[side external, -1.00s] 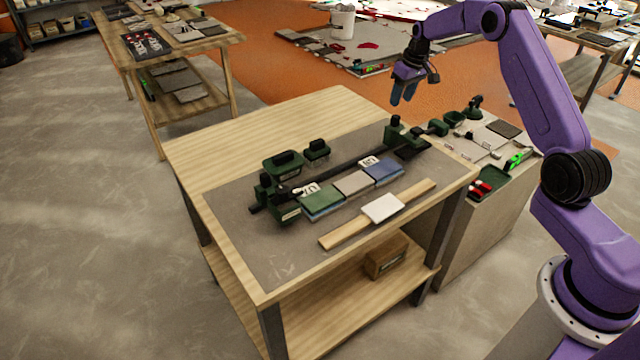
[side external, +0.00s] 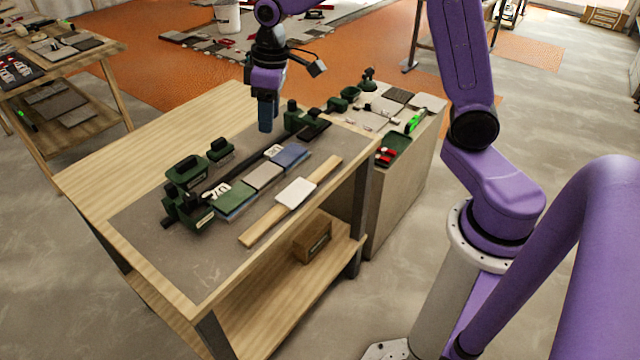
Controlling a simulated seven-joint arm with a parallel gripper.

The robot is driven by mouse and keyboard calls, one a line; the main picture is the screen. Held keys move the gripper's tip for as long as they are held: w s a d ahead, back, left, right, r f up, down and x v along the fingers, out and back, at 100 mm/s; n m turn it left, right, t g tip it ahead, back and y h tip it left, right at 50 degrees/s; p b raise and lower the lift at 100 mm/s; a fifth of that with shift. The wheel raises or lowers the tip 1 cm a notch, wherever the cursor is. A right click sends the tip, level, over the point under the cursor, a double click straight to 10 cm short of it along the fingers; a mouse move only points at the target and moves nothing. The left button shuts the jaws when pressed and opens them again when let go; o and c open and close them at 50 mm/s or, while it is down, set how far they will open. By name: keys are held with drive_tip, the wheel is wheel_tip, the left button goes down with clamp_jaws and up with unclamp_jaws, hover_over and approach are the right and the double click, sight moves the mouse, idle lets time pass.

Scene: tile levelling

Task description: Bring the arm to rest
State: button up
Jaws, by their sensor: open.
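My gripper (side external: 268,124) hangs from the purple arm at upper middle, with its blue fingers pointing down. It is open, and I see nothing between the fingers. In the picture it overlaps the wooden bench (side external: 130,150) behind the dark rail (side external: 240,173), just left of the rail's far green clamp (side external: 297,114). Its exact height above the bench cannot be told. Green (side external: 234,200), grey (side external: 264,176) and blue (side external: 291,156) tiles lie in a row beside the rail. A white tile (side external: 296,192) sits on a wooden strip (side external: 265,228) in front.
A side cabinet (side external: 400,185) at the right bears a green tray (side external: 393,150) and tools. A cardboard box (side external: 313,240) is on the lower shelf. A large purple tube-like part fills the right foreground.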

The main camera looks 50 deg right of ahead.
drive_tip(key=s+a+r+n, duration=0.1)
drive_tip(key=s+a+n, duration=0.2)
drive_tip(key=s, duration=1.2)
drive_tip(key=s+d+f+n, duration=0.1)
drive_tip(key=s+d+n, duration=0.2)
drive_tip(key=s, duration=1.1)
drive_tip(key=shift+s+d+f+g, duration=0.25)
drive_tip(key=shift+d+g, duration=0.15)
drive_tip(key=shift+d, duration=0.2)
